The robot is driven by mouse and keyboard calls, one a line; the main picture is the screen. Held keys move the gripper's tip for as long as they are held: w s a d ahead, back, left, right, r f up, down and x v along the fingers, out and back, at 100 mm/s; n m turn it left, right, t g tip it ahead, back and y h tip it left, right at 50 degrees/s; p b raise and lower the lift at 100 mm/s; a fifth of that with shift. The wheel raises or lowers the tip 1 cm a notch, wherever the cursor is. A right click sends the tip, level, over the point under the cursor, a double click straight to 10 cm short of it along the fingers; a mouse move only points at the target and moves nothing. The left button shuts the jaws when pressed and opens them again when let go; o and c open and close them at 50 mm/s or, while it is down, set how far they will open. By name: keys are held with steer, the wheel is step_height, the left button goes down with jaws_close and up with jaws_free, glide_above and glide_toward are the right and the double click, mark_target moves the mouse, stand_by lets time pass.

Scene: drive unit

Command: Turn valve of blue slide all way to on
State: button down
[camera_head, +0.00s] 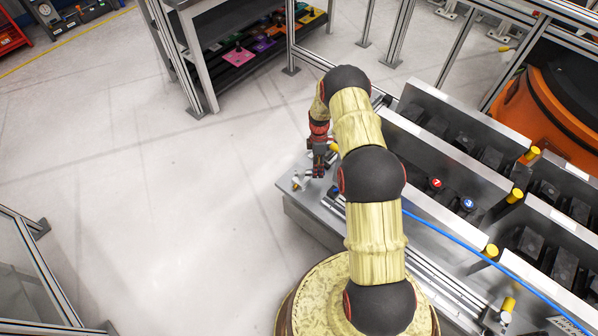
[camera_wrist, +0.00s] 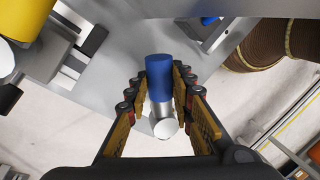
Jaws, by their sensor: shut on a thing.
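My gripper (camera_head: 319,168) is over the left end of the metal drive unit (camera_head: 300,215) in the head view. In the wrist view my gripper (camera_wrist: 160,88) has its two fingers on either side of a blue cylinder (camera_wrist: 159,72) with a silver shank and a pale round end, which appears to be the blue valve handle. The fingers are shut on it near the blue part. In the head view the gripper hides most of this handle, and a small blue part (camera_head: 334,191) shows beside my arm. Whether the valve is on or off cannot be told.
A silver-white fitting (camera_head: 297,182) stands at the unit's left edge. A yellow knob (camera_head: 333,147) is close to the gripper, and a yellow part (camera_wrist: 22,38) shows at upper left in the wrist view. A blue cable (camera_head: 480,256) crosses the unit. The floor at left is clear.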

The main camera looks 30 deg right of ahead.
steer(key=w+n, duration=0.1)
steer(key=n, duration=0.1)
steer(key=w+n+h, duration=0.1)
steer(key=w+n, duration=0.1)
steer(key=shift+d+n+b, duration=0.2)
steer(key=shift+n+b, duration=0.1)
steer(key=shift+b, duration=0.05)
steer(key=shift+w+a+n+h, duration=0.2)
steer(key=shift+w+n+h, duration=0.15)
steer(key=shift+w+n, duration=0.55)
steer(key=shift+w+a+n+h, duration=0.2)
steer(key=shift+w+n+h, duration=0.2)
steer(key=shift+n, duration=0.9)
steer(key=c, duration=1.6)
jaws_free()
steer(key=shift+o, duration=0.5)
steer(key=v, duration=1.2)
